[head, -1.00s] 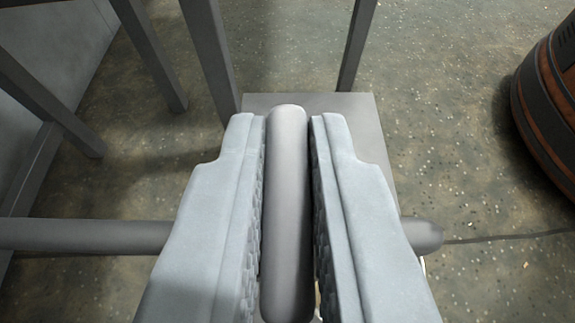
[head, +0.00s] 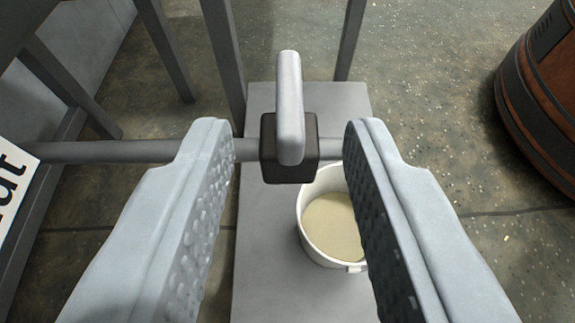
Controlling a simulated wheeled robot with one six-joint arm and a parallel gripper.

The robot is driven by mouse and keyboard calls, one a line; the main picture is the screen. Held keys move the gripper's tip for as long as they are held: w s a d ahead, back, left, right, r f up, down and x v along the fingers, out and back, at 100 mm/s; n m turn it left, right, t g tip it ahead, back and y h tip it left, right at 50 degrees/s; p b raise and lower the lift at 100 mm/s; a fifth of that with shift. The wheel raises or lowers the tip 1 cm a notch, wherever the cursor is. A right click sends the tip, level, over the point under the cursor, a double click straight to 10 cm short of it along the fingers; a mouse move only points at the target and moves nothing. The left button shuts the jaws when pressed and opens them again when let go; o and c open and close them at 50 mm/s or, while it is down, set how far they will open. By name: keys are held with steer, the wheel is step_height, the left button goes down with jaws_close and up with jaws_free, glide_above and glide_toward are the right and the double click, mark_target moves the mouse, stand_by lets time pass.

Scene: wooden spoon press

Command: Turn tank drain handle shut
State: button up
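The drain handle (head: 289,95) is a light grey, rounded lever on a dark square valve block (head: 290,170). It points toward the top of the picture, crosswise to the grey pipe (head: 110,152) that runs in from the left. My gripper (head: 290,130) is open, with one finger on each side of the valve and a clear gap on both sides. Nothing is held. The pipe's right end is partly hidden by the right finger.
A white bucket (head: 310,238) with pale liquid stands below the valve on a grey platform (head: 262,270). A wooden barrel (head: 545,100) stands at the right. Grey metal legs (head: 222,55) rise behind. A white sign (head: 14,178) shows at the left edge.

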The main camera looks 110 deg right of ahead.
steer(key=v, duration=1)
steer(key=shift+a, duration=0.2)
steer(key=shift+a, duration=0.1)
